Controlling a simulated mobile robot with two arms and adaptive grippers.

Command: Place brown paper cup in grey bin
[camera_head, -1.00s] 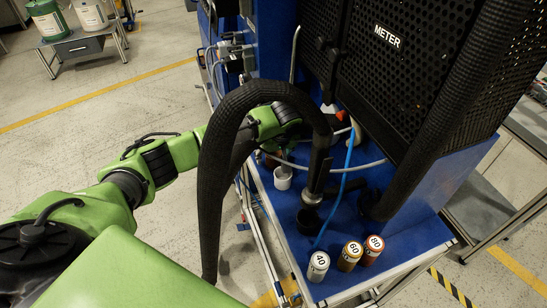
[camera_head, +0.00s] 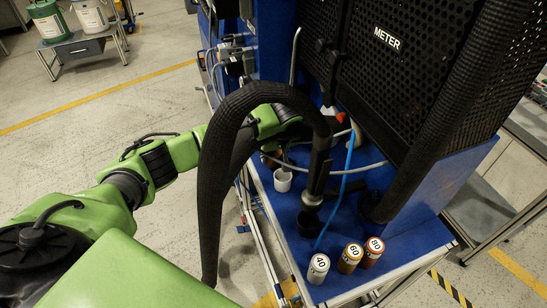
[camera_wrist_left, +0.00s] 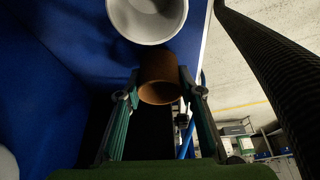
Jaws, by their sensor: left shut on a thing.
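The brown paper cup (camera_wrist_left: 159,66) is between the two fingers of my left gripper (camera_wrist_left: 160,84) in the left wrist view. The fingers press on it from both sides, with one open end facing the camera. In the head view, the cup (camera_head: 271,160) is a small brown patch, mostly hidden by the black hose and my arm. The left hand there is over the blue bench, partly behind the hose. My right gripper is not in view. I cannot make out a grey bin in either view.
A white cup (camera_head: 283,180) stands on the blue bench (camera_head: 290,212), close to the held cup. A thick black hose (camera_head: 213,190) arches in front of my left arm. Three cans (camera_head: 348,257) labelled 40, 60 and 80 stand at the bench's front. Open floor lies to the left.

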